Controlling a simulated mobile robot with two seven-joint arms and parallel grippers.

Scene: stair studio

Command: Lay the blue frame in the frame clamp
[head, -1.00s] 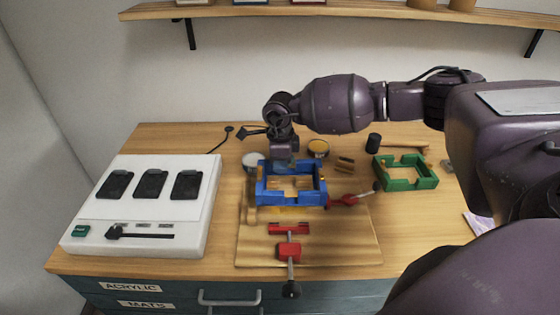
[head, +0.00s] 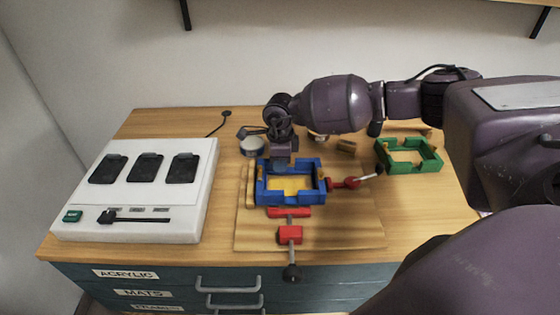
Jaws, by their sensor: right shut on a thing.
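The blue frame (head: 261,190) is a squarish open frame, over the wooden board of the frame clamp (head: 350,228). The clamp has a red jaw and screw (head: 290,234) at the front and another red screw (head: 346,183) at the right. My right gripper (head: 281,166) points down and is shut on the far side of the blue frame. Its fingertips are mostly hidden. The frame sits just behind the front red jaw and left of the right screw. I cannot tell whether it rests on the board. My left gripper is out of view.
A green frame (head: 436,163) lies at the right of the bench. A white console (head: 133,217) with black pads stands at the left. A round tin (head: 251,146) and a wooden block (head: 346,146) are behind the clamp. Drawers (head: 180,285) are below the bench edge.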

